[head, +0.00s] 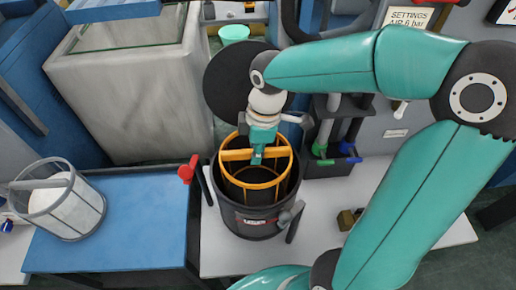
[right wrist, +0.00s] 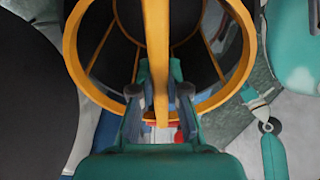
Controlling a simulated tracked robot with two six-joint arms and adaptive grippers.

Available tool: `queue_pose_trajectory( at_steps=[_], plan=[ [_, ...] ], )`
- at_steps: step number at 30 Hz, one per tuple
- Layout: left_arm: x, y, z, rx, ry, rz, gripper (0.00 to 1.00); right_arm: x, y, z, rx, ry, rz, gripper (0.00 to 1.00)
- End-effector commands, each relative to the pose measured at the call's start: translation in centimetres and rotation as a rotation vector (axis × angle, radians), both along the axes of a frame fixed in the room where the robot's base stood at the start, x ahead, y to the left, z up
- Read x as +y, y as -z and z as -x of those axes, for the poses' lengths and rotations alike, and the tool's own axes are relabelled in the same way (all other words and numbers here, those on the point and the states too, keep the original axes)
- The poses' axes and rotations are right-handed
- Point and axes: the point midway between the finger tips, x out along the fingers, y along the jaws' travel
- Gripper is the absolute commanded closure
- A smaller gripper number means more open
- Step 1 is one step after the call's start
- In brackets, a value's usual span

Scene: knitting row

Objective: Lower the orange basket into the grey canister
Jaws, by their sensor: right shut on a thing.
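The orange basket (head: 236,155) is an open frame with a round top ring and a crossbar. My right gripper (head: 258,156) is shut on its crossbar from above, and in the right wrist view the bar (right wrist: 157,50) runs between the two fingers (right wrist: 160,98). The dark grey canister (head: 229,208) stands upright below. The basket's ring is over the canister's mouth, and its lower bars appear to reach inside. How deep they sit cannot be told. My left gripper is not in view.
A round black disc (head: 228,85) stands behind the canister. A red-handled lever (head: 188,171) is at its left. A mesh basket with white contents (head: 50,195) stands on the blue table (head: 120,225). A rack of tools (head: 335,160) stands behind right. White tabletop (head: 320,205) is partly clear.

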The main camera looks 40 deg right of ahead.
Motion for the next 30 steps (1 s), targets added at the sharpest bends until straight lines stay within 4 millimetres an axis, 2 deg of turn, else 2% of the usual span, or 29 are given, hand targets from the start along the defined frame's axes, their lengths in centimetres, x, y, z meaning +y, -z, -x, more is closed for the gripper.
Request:
queue_pose_trajectory(
  at_steps=[1, 18, 24, 30],
  plan=[
    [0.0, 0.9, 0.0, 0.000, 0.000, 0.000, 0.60, 0.0, 1.0, 0.0, 0.000, 0.000, 0.000, 1.00],
    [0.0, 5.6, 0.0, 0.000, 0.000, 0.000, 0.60, 0.0, 6.6, 0.0, 0.000, 0.001, 0.000, 1.00],
    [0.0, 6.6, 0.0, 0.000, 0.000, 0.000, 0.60, -0.1, 7.7, 0.0, -0.001, 0.001, 0.001, 1.00],
    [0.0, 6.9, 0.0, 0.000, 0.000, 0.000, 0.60, -0.1, 8.1, 0.0, -0.001, 0.002, 0.000, 1.00]
  ],
)
